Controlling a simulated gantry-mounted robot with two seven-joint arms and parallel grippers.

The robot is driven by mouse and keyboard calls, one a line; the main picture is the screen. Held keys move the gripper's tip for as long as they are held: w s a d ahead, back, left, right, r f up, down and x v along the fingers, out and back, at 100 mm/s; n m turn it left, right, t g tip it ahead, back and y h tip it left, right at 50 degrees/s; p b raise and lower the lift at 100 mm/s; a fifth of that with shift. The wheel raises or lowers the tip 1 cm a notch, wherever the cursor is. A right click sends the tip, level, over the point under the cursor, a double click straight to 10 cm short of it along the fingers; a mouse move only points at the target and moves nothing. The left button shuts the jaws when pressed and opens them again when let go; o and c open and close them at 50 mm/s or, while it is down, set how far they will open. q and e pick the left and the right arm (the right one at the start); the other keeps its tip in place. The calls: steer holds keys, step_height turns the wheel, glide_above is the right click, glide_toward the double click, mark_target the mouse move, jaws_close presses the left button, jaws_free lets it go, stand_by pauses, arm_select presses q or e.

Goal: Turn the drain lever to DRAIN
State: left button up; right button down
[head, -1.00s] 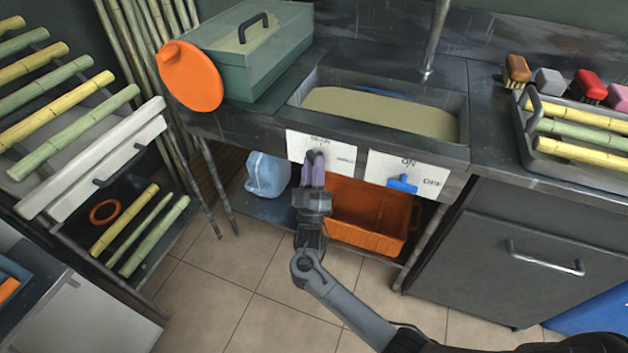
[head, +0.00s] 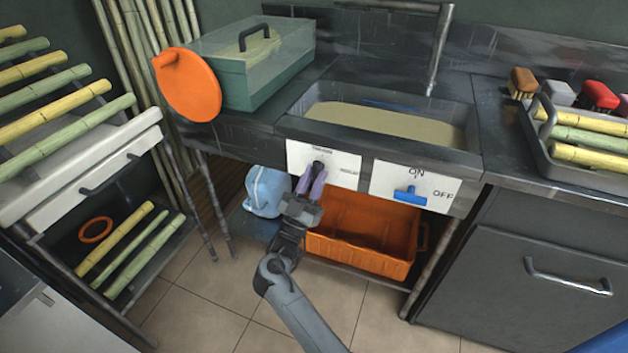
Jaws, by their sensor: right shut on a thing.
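The left label plate (head: 344,171) on the sink's front has small print too blurred to read with certainty. A small dark lever (head: 318,166) sits on this plate, mostly hidden by my right gripper. My right gripper (head: 316,178) reaches up from below, its two purple fingers shut on the lever from either side. The lever's exact angle is hard to tell. My left gripper is not in view.
A second plate (head: 388,183), marked ON and OFF, carries a blue handle (head: 411,193) just to the right. An orange crate (head: 360,236) and a bluish bag (head: 267,192) are under the sink (head: 460,130). The tiled floor in front is clear.

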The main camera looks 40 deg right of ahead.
steer(key=shift+f, duration=0.1)
steer(key=c, duration=1)
jaws_free()
steer(key=shift+c, duration=0.2)
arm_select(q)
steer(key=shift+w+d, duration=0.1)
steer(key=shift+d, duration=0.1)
arm_select(e)
steer(key=shift+o, duration=0.3)
steer(key=shift+w, duration=0.1)
